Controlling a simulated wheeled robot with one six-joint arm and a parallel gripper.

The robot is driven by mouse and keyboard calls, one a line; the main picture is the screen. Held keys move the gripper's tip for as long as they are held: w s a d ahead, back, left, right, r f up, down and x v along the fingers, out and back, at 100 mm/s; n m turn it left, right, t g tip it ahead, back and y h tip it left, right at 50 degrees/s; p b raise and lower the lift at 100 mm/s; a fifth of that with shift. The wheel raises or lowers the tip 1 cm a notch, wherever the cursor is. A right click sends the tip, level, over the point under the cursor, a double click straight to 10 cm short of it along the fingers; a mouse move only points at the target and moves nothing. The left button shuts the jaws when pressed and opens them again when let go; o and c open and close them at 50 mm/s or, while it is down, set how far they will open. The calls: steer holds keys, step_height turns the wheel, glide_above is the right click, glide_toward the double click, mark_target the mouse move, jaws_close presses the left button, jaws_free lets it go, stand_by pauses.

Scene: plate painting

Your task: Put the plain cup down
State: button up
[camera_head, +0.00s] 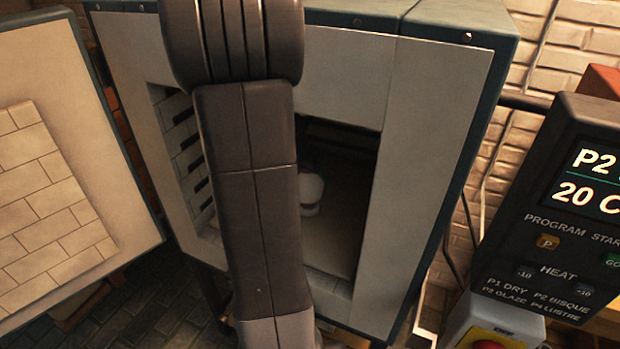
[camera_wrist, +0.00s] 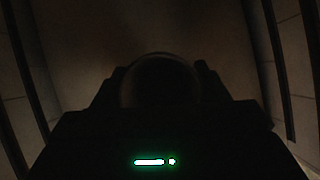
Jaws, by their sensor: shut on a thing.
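My gripper (camera_wrist: 160,76) shows dark in the wrist view, shut on a round cup (camera_wrist: 160,84) whose curved rim shows between the jaws. The light is too poor to see the cup's surface or whether its base touches anything. In the head view my arm crosses the kiln (camera_head: 432,130) front and hides my gripper. A small pale rounded thing (camera_head: 312,190) shows inside the chamber, just right of my arm. I cannot tell whether it is the held cup.
The kiln door (camera_head: 120,150) stands open at the left, with pale brick lining. The chamber floor (camera_head: 333,244) is partly visible and looks clear at the front right. A control panel (camera_head: 555,215) reading P2 and 20 C is at the right, above a red button (camera_head: 488,344).

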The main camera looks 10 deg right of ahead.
steer(key=shift+f+b, duration=0.45)
steer(key=shift+f, duration=1.1)
steer(key=shift+f, duration=0.1)
steer(key=shift+f, duration=0.15)
steer(key=o, duration=1.1)
steer(key=shift+o, duration=0.2)
steer(key=shift+r, duration=0.2)
steer(key=shift+s+a+r, duration=0.1)
steer(key=shift+r, duration=0.2)
steer(key=p+v, duration=0.2)
steer(key=v, duration=0.5)
